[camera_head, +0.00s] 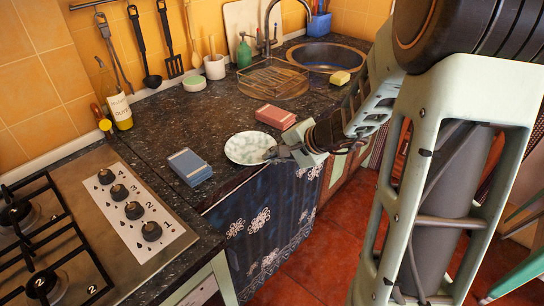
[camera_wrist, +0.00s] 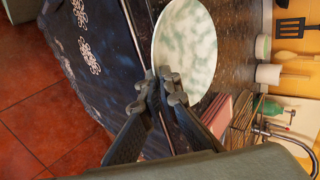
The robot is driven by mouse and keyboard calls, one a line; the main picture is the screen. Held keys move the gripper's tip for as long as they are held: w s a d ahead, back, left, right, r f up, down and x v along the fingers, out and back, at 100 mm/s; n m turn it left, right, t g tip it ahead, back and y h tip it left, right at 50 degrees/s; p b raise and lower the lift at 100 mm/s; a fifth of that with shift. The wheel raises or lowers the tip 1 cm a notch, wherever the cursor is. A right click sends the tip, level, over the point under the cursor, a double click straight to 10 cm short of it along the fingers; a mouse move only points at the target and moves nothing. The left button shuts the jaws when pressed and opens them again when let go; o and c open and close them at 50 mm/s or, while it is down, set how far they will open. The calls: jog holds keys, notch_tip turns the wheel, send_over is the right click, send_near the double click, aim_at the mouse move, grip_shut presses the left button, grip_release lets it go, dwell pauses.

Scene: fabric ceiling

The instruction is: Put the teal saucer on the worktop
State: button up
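The teal saucer (camera_head: 247,146) is a pale round dish with marbled green-teal blotches. It is at the front edge of the dark speckled worktop (camera_head: 165,122), and I cannot tell whether it rests there or is just above. It also shows large in the wrist view (camera_wrist: 186,42). My gripper (camera_head: 270,154) reaches it from the right. In the wrist view its fingertips (camera_wrist: 162,88) are close together on the saucer's near rim, pinching it. The part of the rim between the fingertips is hidden.
A blue box (camera_head: 190,166) lies left of the saucer and a red box (camera_head: 276,117) behind it. A wire rack (camera_head: 273,79), sink (camera_head: 327,57) and yellow sponge (camera_head: 340,78) are farther back. The hob (camera_head: 95,230) is at the left. The worktop's middle is clear.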

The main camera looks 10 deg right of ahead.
jog(key=o, duration=0.5)
jog(key=shift+r, duration=0.1)
